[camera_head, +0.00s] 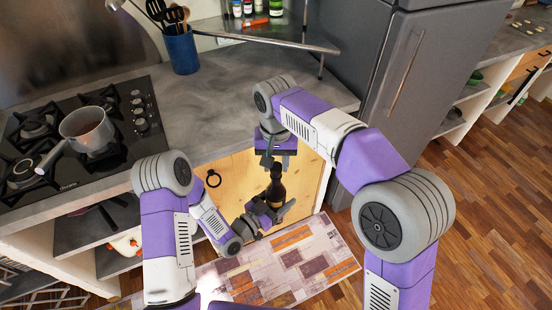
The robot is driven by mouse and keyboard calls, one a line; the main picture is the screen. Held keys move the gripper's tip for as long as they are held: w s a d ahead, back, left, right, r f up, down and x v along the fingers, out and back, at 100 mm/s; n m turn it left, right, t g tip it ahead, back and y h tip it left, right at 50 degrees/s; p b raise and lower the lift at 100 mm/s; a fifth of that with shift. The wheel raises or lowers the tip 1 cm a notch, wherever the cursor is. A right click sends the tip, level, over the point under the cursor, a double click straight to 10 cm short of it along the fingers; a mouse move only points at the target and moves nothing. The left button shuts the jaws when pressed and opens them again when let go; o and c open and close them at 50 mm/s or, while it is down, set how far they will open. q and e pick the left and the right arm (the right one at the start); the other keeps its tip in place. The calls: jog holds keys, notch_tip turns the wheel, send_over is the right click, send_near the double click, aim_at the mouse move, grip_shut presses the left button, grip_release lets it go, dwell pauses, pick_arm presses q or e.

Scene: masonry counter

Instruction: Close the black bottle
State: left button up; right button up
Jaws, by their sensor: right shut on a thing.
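The black bottle (276,188) is upright in front of the wooden cabinet front, with a gold-coloured label on its lower part. My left gripper (272,212) is around the lower body of the bottle and holds it in the air. My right gripper (267,161) points down just above the bottle's neck. It is shut on a small dark thing, apparently the bottle's cap, mostly hidden by the fingers. I cannot tell whether the cap touches the bottle's mouth.
A grey counter (240,105) lies behind my arms. A stove (75,135) with a metal pot (87,129) is at left. A blue utensil holder (181,50) stands at the back. A fridge (405,75) is at right. A patterned rug (285,268) lies below.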

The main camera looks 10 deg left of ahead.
jog(key=shift+f, duration=0.25)
jog(key=shift+f, duration=0.55)
dwell(0.4)
